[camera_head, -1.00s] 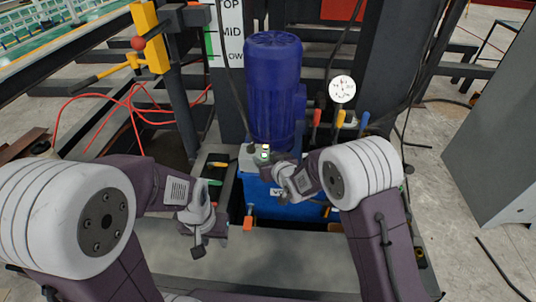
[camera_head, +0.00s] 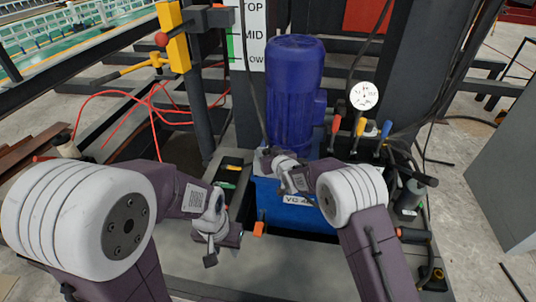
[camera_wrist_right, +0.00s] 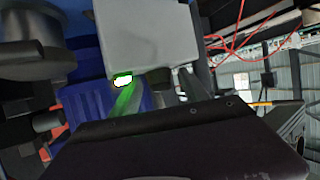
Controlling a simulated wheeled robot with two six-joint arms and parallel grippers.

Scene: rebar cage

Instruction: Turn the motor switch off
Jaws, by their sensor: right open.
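The motor switch is a light grey box (camera_wrist_right: 150,35) with a lit green and white button (camera_wrist_right: 123,79) on its lower edge in the right wrist view. In the head view the box mostly hides behind my right gripper (camera_head: 270,161), beside the foot of the blue motor (camera_head: 295,95). My right gripper is open, with its fingers close to the box; I cannot tell whether they touch it. My left gripper (camera_head: 212,250) hangs low at left of centre, away from the switch; its finger opening is not clear.
Levers with red, yellow and blue handles (camera_head: 360,127) and a white gauge (camera_head: 364,96) stand right of the motor. A blue tank (camera_head: 300,200) lies below it. A yellow lever post (camera_head: 174,45) and red hoses (camera_head: 150,105) are at left.

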